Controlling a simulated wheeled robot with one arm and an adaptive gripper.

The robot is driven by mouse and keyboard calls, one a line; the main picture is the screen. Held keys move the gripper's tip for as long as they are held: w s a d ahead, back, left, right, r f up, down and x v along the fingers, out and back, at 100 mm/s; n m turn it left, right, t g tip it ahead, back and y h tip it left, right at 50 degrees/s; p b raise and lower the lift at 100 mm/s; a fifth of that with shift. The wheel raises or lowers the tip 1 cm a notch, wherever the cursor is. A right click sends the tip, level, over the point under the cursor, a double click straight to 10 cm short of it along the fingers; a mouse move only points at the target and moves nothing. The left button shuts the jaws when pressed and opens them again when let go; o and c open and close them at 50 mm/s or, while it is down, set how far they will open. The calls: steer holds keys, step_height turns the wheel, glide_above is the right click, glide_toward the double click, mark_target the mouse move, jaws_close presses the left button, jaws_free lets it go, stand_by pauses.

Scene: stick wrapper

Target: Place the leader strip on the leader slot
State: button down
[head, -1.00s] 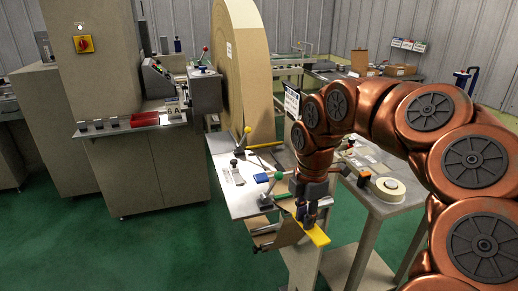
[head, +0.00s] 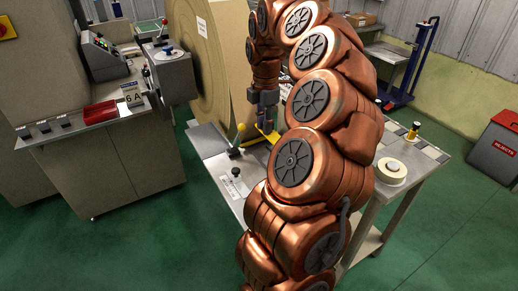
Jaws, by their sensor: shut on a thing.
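My gripper (head: 265,120) points down over the far end of the grey work table (head: 206,141), beside the large roll. It is shut on a yellow strip (head: 261,136), of which only a small part shows; my arm covers the rest. I take it to be the leader strip. The strip is close to the table top, but I cannot tell whether it touches. I cannot make out the leader slot; my arm hides much of the table there.
A large tan roll (head: 220,62) stands just left of my gripper. A yellow-knobbed lever (head: 238,138) rises near the strip. A tape roll (head: 391,171) lies on the side table at right.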

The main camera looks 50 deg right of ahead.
steer(key=shift+s+f+p, duration=0.1)
steer(key=shift+f+p, duration=1.25)
steer(key=shift+f, duration=3.4)
steer(key=shift+f, duration=0.1)
steer(key=c, duration=1)
jaws_free()
step_height(320, 180, up, 12)
steer(key=b, duration=0.3)
steer(key=shift+f, duration=0.2)
steer(key=shift+r+b, duration=0.3)
steer(key=shift+a, duration=0.1)
